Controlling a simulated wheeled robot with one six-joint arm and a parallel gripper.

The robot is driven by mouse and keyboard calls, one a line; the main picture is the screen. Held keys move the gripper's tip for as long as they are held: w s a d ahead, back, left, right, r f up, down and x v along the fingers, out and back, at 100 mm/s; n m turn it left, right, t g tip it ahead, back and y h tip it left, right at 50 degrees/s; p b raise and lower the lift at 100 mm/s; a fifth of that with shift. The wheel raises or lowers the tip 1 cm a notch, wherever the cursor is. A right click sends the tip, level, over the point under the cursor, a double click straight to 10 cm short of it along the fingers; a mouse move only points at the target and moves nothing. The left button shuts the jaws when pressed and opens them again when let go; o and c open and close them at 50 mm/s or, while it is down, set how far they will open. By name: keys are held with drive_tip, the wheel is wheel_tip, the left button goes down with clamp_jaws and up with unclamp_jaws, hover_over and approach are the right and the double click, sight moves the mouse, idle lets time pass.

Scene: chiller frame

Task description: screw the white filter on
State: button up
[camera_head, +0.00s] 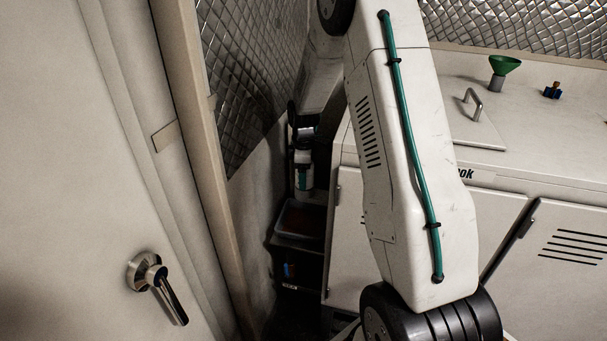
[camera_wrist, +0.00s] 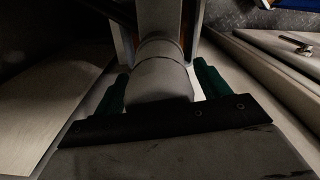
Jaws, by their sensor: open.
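In the wrist view, my gripper (camera_wrist: 161,75) is open, with one dark green finger on each side of a pale grey cylinder (camera_wrist: 162,82). The cylinder looks like the white filter, dim in this light. A bright gap shows between it and the right finger; contact on the left is hard to tell. Its upper end meets a narrower round part between two uprights, and I cannot tell whether they are joined. In the head view my gripper does not show clearly.
In the head view, a door with a lever handle (camera_head: 158,282) is at left. A dark tray (camera_head: 300,219) sits low in the narrow recess.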

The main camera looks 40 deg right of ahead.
drive_tip(key=n, duration=0.4)
drive_tip(key=shift+s, duration=0.1)
drive_tip(key=n, duration=0.5)
drive_tip(key=c, duration=1.1)
drive_tip(key=shift+o, duration=0.2)
